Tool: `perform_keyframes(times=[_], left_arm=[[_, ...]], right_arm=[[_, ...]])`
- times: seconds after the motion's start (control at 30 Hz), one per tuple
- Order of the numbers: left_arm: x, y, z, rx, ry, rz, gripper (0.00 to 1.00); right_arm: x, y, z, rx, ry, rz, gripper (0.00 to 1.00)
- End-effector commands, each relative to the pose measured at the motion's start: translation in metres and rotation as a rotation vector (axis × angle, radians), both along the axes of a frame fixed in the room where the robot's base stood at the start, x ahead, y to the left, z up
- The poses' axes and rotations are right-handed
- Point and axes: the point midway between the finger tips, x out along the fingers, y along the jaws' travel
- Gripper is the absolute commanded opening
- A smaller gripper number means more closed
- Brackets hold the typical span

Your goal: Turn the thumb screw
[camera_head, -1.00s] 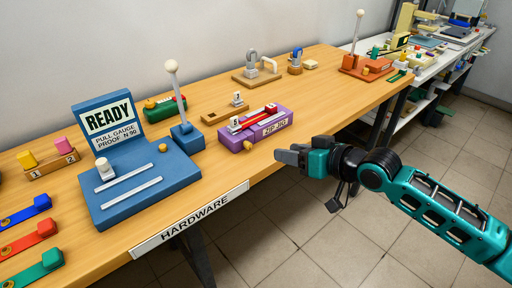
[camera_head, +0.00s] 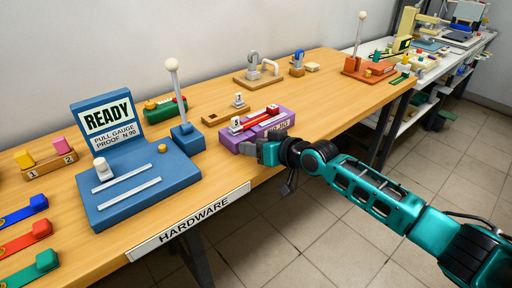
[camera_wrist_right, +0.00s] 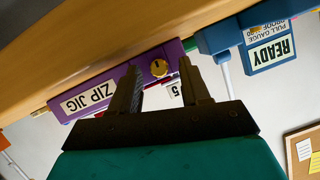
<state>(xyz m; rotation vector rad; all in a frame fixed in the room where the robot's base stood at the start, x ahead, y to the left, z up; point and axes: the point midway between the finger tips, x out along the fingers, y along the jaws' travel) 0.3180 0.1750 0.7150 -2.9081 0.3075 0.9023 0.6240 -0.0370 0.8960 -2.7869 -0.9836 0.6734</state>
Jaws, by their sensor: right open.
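The purple zip jig (camera_head: 232,138) sits at the table's front edge, with its "ZIP JIG" label partly covered by my right gripper (camera_head: 262,151). In the right wrist view the jig (camera_wrist_right: 118,84) appears upside down. A round yellow knob (camera_wrist_right: 158,68), which looks like the thumb screw, is on its front face. My right gripper (camera_wrist_right: 159,64) is open, with one finger on each side of the knob in that view. I cannot tell whether the fingers touch it. In the head view the knob is not clearly visible near the gripper. My left gripper is not in view.
The blue pull gauge (camera_head: 140,190) with the "READY" sign stands left of the jig, with a white-knobbed lever (camera_head: 186,132) beside it. A wooden block (camera_head: 226,112) and a green box (camera_head: 165,109) are behind. The floor before the table is free.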

Motion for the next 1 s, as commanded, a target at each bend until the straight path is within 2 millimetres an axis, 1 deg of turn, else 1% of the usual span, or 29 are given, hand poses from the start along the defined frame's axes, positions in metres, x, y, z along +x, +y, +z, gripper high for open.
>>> perform_keyframes(times=[0.2,0.23,0.7,0.87,1.0], left_arm=[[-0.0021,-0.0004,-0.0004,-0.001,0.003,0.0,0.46],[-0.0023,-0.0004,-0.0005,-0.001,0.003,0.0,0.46],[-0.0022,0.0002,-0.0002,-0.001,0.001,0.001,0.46],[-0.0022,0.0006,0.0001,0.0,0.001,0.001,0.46],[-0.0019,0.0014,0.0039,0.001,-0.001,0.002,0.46]], right_arm=[[0.0003,0.0,0.0002,0.0,0.0,0.0,0.46],[0.0003,-0.0001,0.0002,0.0,0.0,0.0,0.44],[0.0002,-0.0003,0.0001,0.0,0.001,-0.001,0.0],[0.0001,-0.0004,0.0002,0.0,0.0,-0.001,0.0],[-0.0001,-0.0001,0.0014,-0.013,-0.009,-0.001,0.0]])
